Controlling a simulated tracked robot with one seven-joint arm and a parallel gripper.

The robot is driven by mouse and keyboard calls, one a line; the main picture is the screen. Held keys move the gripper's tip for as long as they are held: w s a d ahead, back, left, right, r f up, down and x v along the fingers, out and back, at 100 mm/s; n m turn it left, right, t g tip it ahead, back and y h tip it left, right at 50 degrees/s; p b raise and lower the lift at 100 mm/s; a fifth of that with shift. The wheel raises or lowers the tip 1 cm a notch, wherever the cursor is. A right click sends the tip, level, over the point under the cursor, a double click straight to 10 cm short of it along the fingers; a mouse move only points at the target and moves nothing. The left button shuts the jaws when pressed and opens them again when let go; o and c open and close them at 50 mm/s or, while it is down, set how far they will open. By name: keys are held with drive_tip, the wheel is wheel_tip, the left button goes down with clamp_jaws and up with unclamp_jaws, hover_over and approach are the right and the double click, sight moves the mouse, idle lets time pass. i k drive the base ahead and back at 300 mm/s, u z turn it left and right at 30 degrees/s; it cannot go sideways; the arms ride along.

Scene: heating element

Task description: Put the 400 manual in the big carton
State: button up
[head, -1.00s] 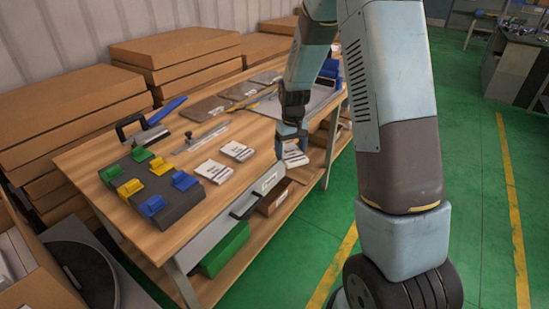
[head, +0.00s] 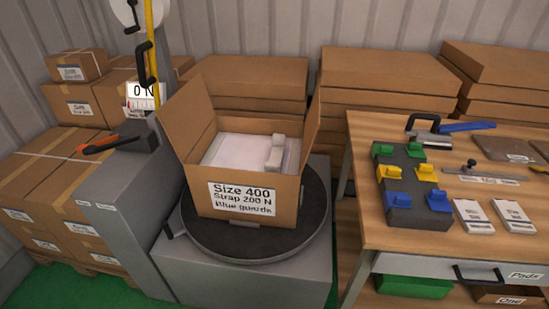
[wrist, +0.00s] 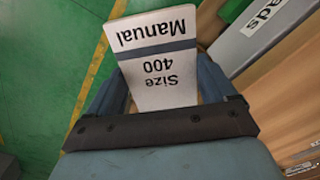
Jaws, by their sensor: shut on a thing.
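In the wrist view the manual (wrist: 158,68) is a white booklet with a dark blue-grey band and the words "Manual Size 400", upside down in the picture. My gripper (wrist: 163,88) is shut on it, with a finger on each side. The manual is above the floor beside the bench. The big carton (head: 201,184) stands open in the head view, with "Size 400, Strap 200 N, Blue guards" on its front. A pale flat item (head: 235,150) with a small block on top lies inside it. My gripper and arm are out of the head view.
The carton sits on a dark round turntable (head: 225,248) beside a grey post (head: 115,205). The wooden bench (head: 370,220) on the right holds two white booklets (head: 472,216), a dark block with coloured pieces and tools. Stacked cartons (head: 40,190) stand at the left.

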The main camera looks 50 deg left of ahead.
sight(234, 164)
drive_tip(key=u, duration=0.05)
drive_tip(key=k, duration=2.3)
drive_tip(key=z, duration=1)
drive_tip(key=i, duration=0.15)
drive_tip(key=u, duration=2.3)
drive_tip(key=i, duration=0.2)
drive_tip(key=u, duration=0.7)
drive_tip(key=i, duration=0.85)
drive_tip(key=z, duration=0.55)
